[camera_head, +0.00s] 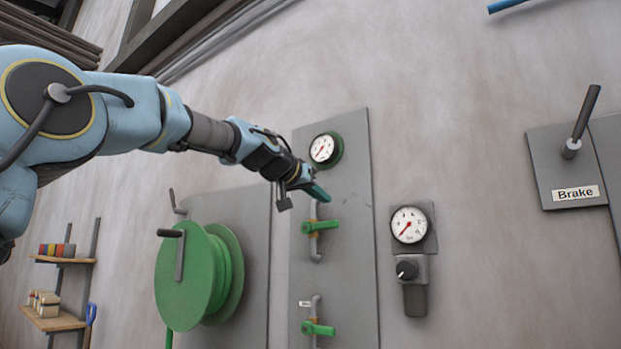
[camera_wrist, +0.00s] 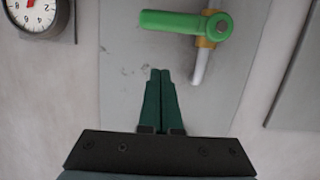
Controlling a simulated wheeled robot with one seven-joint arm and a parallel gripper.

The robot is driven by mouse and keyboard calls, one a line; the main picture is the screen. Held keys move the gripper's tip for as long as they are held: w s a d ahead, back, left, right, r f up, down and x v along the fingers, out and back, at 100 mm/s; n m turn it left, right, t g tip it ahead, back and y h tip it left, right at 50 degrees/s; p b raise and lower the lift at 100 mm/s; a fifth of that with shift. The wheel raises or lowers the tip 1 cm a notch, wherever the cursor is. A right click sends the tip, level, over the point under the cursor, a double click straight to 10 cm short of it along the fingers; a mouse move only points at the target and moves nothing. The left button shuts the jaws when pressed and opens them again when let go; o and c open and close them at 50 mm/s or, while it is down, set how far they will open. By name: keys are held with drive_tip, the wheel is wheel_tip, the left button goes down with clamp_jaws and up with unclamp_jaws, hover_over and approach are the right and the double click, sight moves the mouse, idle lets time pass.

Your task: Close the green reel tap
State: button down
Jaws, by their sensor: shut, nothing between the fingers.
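Two taps with green lever handles sit on a tall grey panel (camera_head: 357,290), an upper tap (camera_head: 322,226) and a lower tap (camera_head: 320,329). I cannot tell by label which belongs to the reel. Both levers lie roughly level, across their grey pipes. My gripper (camera_head: 325,197) is just above the upper tap, shut and empty. In the wrist view, the shut green fingers (camera_wrist: 160,72) point toward a green lever (camera_wrist: 172,22) with a brass-coloured collar, apart from it. The green reel (camera_head: 190,280) is on the wall left of the panel.
A green-rimmed gauge (camera_head: 324,149) is above the taps. A white gauge (camera_head: 409,225) with a black knob (camera_head: 406,269) is right of the panel. A brake lever (camera_head: 583,118) is farther right. Shelves (camera_head: 58,322) hold small items at lower left.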

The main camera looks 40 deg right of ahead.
drive_tip(key=shift+s+a+f, duration=0.1)
drive_tip(key=shift+a+f, duration=0.05)
drive_tip(key=shift+f, duration=1.7)
drive_tip(key=shift+f+b, duration=0.1)
drive_tip(key=shift+b, duration=0.2)
drive_tip(key=shift+s+f+m+b, duration=0.1)
drive_tip(key=shift+f+m+b, duration=0.3)
drive_tip(key=shift+f+b, duration=0.4)
drive_tip(key=shift+r, duration=0.1)
wheel_tip(320, 180, up, 5)
drive_tip(key=p, duration=0.4)
drive_tip(key=b+v, duration=0.7)
drive_tip(key=v, duration=0.3)
drive_tip(key=shift+s, duration=0.15)
